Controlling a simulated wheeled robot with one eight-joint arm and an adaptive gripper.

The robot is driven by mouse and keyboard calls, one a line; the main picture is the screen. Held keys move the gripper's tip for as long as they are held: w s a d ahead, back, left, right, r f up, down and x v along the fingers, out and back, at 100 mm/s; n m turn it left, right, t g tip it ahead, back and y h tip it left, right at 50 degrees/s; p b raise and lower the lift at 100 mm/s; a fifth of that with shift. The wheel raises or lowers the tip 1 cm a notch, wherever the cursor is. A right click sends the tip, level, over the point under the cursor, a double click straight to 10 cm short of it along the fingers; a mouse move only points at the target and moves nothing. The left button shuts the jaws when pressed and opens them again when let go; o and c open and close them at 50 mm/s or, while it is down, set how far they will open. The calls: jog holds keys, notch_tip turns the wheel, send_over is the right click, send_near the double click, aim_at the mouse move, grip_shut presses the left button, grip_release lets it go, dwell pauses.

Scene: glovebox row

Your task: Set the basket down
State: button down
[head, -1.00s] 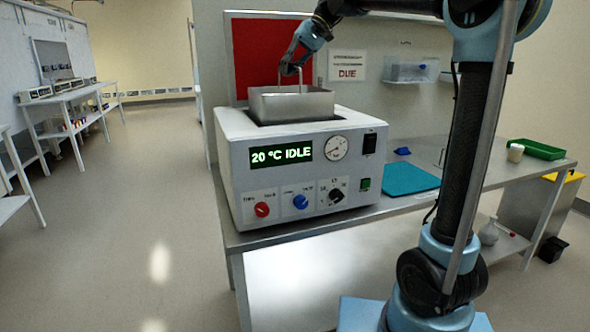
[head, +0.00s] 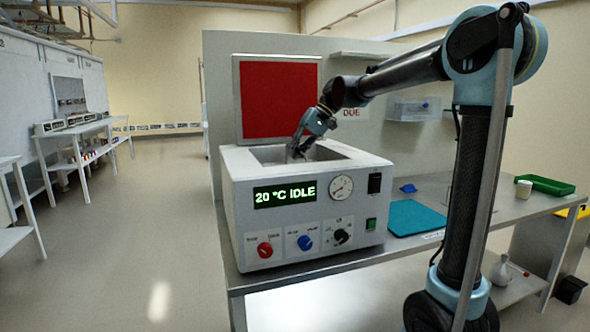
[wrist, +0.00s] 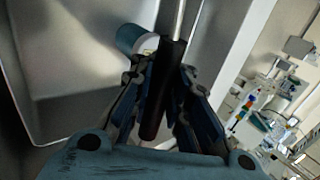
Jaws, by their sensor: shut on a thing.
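My gripper (head: 303,148) is at the top opening of the white bath unit (head: 262,222), whose display reads "20 °C IDLE". In the wrist view my gripper (wrist: 160,105) is shut around the dark grip of the basket's handle (wrist: 170,65), with a metal rod rising from it. The grey metal basket (wrist: 70,55) fills the left of the wrist view. A small blue and white cylinder (wrist: 137,40) shows beside the handle. In the head view the basket is sunk in the opening and hardly distinguishable from its walls. Whether it touches the bottom is hidden.
A red panel (head: 280,97) stands behind the unit. On the steel bench to the right are a teal mat (head: 415,218), a small blue object (head: 408,188), a white cup (head: 523,189) and a green tray (head: 551,186). The floor at left is clear.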

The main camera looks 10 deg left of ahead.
jog(key=shift+f, duration=2.25)
jog(key=c, duration=1.5)
grip_release()
jog(key=v, duration=1.2)
